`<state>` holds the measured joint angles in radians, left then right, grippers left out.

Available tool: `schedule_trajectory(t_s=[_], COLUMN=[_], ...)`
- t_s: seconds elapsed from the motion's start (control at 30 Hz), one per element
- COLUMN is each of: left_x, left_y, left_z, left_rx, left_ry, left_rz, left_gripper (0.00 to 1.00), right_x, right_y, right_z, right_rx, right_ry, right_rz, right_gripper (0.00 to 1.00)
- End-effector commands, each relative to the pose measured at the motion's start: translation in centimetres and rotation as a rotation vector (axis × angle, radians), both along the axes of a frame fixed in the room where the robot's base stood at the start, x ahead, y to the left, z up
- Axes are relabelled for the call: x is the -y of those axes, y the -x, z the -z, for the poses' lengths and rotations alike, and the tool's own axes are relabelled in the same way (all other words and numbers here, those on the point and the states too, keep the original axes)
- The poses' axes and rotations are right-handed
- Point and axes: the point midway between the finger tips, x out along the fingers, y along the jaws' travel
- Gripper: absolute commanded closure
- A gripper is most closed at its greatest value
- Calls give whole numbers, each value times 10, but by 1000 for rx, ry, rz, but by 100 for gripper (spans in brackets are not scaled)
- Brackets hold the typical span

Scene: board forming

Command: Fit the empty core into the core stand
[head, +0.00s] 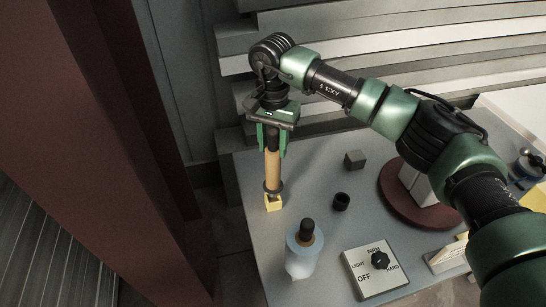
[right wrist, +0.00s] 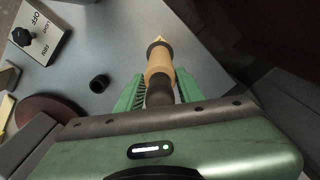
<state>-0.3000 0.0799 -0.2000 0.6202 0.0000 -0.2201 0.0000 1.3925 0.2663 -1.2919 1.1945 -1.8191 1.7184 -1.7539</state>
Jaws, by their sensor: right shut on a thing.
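My right gripper (head: 272,150) points down near the table's left edge and is shut on an upright tan cylinder (head: 272,172), which looks like the core. The cylinder has a dark upper part between the fingers and a dark collar at its lower end. It also shows in the right wrist view (right wrist: 159,66), between the green fingers (right wrist: 160,92). My left gripper is not in view.
A pale blue-white cylinder with a dark top (head: 303,262) stands near the front. Stacked grey boards (head: 370,22) lie behind.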

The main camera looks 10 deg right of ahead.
Motion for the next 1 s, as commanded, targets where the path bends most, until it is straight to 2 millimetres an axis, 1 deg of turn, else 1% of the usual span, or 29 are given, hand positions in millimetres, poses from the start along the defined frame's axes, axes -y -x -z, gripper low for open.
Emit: schedule_trajectory(t_s=[0.3,0.6,1.0], left_x=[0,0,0], left_y=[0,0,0], left_z=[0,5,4], left_rx=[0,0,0], left_ry=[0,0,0], left_rz=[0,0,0], left_gripper=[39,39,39], right_x=[0,0,0], right_y=[0,0,0], right_z=[0,0,-1], right_rx=[0,0,0], right_ry=[0,0,0], right_rz=[0,-1,0], right_gripper=[100,100,100])
